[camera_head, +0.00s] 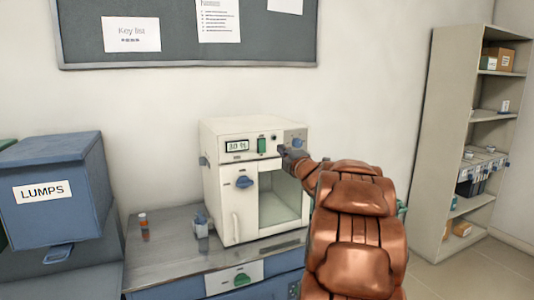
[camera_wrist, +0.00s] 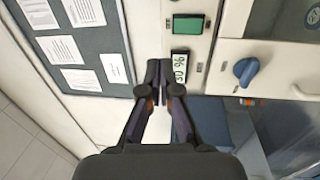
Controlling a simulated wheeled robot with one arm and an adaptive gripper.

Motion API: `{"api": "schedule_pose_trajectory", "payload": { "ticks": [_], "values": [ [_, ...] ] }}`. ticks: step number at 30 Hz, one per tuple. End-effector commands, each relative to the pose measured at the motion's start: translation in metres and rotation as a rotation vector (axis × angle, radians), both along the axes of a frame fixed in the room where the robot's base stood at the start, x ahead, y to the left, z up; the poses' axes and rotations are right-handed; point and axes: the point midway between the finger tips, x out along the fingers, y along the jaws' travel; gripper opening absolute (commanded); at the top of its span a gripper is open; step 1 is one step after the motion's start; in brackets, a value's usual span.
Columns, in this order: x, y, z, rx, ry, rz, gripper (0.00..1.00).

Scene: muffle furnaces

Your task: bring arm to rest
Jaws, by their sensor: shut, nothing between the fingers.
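My copper-coloured arm (camera_head: 352,225) reaches up in front of the cream muffle furnace (camera_head: 226,182). My gripper (camera_head: 285,152) is at the front of the furnace's upper panel, right of the green switch (camera_head: 262,145). In the wrist view my gripper (camera_wrist: 159,72) has its two dark fingers together, with nothing between them. There the tips overlap the panel edge, close to the lit display (camera_wrist: 180,67) and the green switch (camera_wrist: 187,24). I cannot tell whether they touch the panel. The arm hides the furnace's lower right side.
The furnace stands on a grey-topped bench (camera_head: 165,262). A blue LUMPS bin (camera_head: 55,190) is at left, an open shelf unit (camera_head: 450,140) at right. A notice board (camera_head: 180,45) hangs behind. Floor shows at lower right.

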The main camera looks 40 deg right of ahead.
Motion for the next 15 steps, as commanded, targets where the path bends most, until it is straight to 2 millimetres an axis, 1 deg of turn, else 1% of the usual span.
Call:
{"api": "schedule_pose_trajectory", "payload": {
  "ticks": [8, 10, 13, 15],
  "values": [
    [0.0, 0.0, 0.0, 0.002, 0.0, -0.001, 0.0],
    [0.002, 0.004, -0.001, 0.016, 0.004, -0.004, 0.0],
    [0.008, 0.015, -0.005, 0.076, 0.021, -0.022, 0.0],
    [0.014, 0.028, -0.013, 0.154, 0.045, -0.047, 0.0]
  ]
}}
